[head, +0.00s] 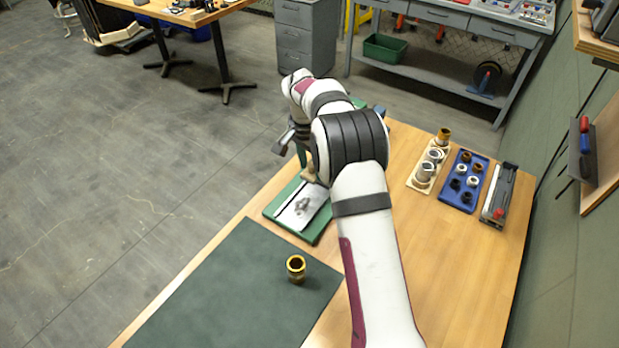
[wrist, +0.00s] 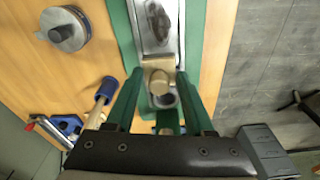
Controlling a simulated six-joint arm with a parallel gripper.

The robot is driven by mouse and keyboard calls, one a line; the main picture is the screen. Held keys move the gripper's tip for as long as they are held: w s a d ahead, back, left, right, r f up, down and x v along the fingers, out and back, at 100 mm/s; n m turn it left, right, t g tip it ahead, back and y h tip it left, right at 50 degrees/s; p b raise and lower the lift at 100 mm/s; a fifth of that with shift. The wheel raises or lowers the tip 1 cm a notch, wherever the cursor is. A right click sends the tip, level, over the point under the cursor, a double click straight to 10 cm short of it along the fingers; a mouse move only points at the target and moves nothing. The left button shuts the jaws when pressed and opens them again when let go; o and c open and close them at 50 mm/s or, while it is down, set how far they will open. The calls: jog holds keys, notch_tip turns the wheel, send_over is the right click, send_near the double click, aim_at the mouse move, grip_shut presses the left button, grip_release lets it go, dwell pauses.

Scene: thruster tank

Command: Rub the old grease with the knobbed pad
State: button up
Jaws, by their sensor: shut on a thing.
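The old grease is a dark grey smear (head: 302,205) on a pale metal plate (head: 290,218), which lies on a green board (head: 318,232). The smear also shows at the top of the wrist view (wrist: 159,20). My gripper (wrist: 161,76) has its green fingers shut on the knobbed pad (wrist: 158,82), a tan block with a round knob. The pad is at the near end of the plate in the wrist view, just short of the smear. In the head view the pad (head: 308,174) is low at the plate's far end, partly hidden by my arm. I cannot tell whether it touches the plate.
A dark green mat (head: 225,290) with a brass ring-shaped part (head: 296,268) lies at the front. A wooden tray (head: 428,165) and a blue tray (head: 463,180) of parts stand to the right. A round metal piece (wrist: 64,29) and a blue-handled tool (wrist: 104,90) lie beside the board.

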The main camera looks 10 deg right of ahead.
jog(key=shift+f, duration=3.4)
jog(key=shift+s+a+f, duration=0.35)
jog(key=shift+a+f, duration=0.05)
jog(key=shift+f, duration=0.15)
jog(key=shift+s+a, duration=2.5)
jog(key=shift+s, duration=0.05)
jog(key=shift+w+d+r, duration=0.1)
jog(key=shift+w+d, duration=2.85)
notch_tip(320, 180, up, 8)
jog(key=shift+f, duration=0.25)
jog(key=shift+r, duration=0.25)
